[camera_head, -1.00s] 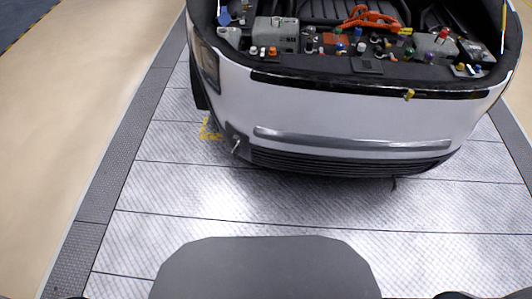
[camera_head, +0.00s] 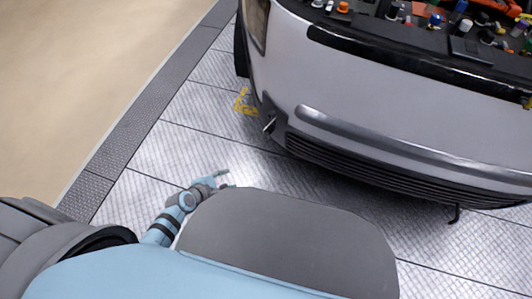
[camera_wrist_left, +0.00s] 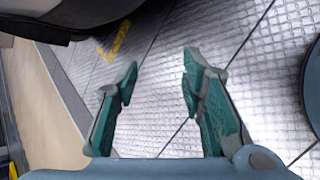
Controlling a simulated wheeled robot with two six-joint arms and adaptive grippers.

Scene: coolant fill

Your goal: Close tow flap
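The white car's front bumper (camera_head: 380,120) fills the upper right of the head view. At its left lower corner a small light piece (camera_head: 269,125) sticks out beside a dark recess; it looks like the tow flap, standing open, but it is too small to be sure. My left gripper (camera_head: 222,180) is low over the floor, in front of and below that corner, clearly apart from it. In the left wrist view its two teal fingers (camera_wrist_left: 160,68) are spread with nothing between them. The flap cannot be made out there. My right gripper is out of view.
The open engine bay (camera_head: 455,25) with coloured caps is at the top right. A black hook-like piece (camera_head: 454,214) hangs under the bumper. A yellow floor mark (camera_head: 244,103) lies by the front wheel. The tread-plate floor (camera_head: 215,145) left of the bumper is clear.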

